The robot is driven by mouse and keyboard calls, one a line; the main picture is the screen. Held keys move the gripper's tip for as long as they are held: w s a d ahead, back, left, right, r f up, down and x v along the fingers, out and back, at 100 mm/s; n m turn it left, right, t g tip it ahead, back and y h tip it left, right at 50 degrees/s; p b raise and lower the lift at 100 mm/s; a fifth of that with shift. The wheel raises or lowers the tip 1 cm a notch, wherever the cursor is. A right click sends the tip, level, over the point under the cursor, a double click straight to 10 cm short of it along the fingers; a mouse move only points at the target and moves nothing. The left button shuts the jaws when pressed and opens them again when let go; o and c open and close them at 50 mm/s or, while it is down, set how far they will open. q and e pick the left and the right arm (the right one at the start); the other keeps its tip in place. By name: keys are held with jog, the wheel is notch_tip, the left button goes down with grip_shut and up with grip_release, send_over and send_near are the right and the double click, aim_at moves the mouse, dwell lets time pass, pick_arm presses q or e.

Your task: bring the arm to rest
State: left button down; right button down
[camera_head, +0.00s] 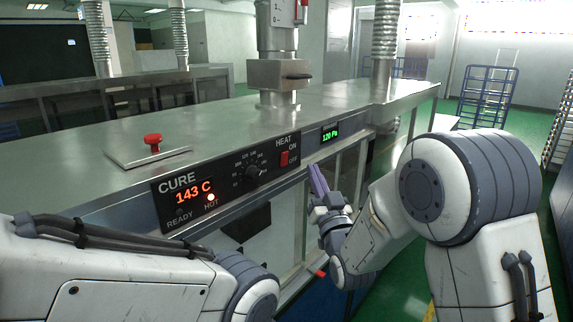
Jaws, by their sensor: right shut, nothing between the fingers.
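My right arm (440,185) comes in from the right and bends down towards the front of the machine. My right gripper (319,182) points up and to the left, its purple fingers shut with nothing between them. It is in front of the glazed front, right of the HEAT switch and below the green display in the picture. I cannot tell its exact gap to the machine. My left arm (130,275) crosses the lower left. Its gripper is out of view.
The steel-topped machine has a CURE panel (225,175) reading 143 C with the HOT lamp lit, a red HEAT switch (284,158) and a green 120 Pa display (329,133). A red button (153,142) stands on top. A blue rack (488,95) stands far right on open green floor.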

jog(key=s+a+f+n+g+h+b, duration=0.1)
jog(key=s+a+f+g, duration=0.2)
jog(key=s+f+g, duration=0.35)
jog(key=s+a+f+n+g+h+b, duration=0.1)
jog(key=s+a+f+n+g, duration=0.1)
jog(key=s+f+g, duration=0.5)
jog(key=s+d+f+n+g+h, duration=0.1)
jog(key=s+d+g, duration=0.3)
jog(key=s, duration=0.8)
jog(key=s+d+f+n+g+h, duration=0.1)
jog(key=s+d+f+g+h, duration=0.2)
jog(key=s, duration=0.9)
jog(key=shift+s+d+f+g, duration=0.25)
jog(key=shift+d+f+g, duration=0.3)
jog(key=shift+f, duration=0.25)
jog(key=shift+a, duration=0.1)
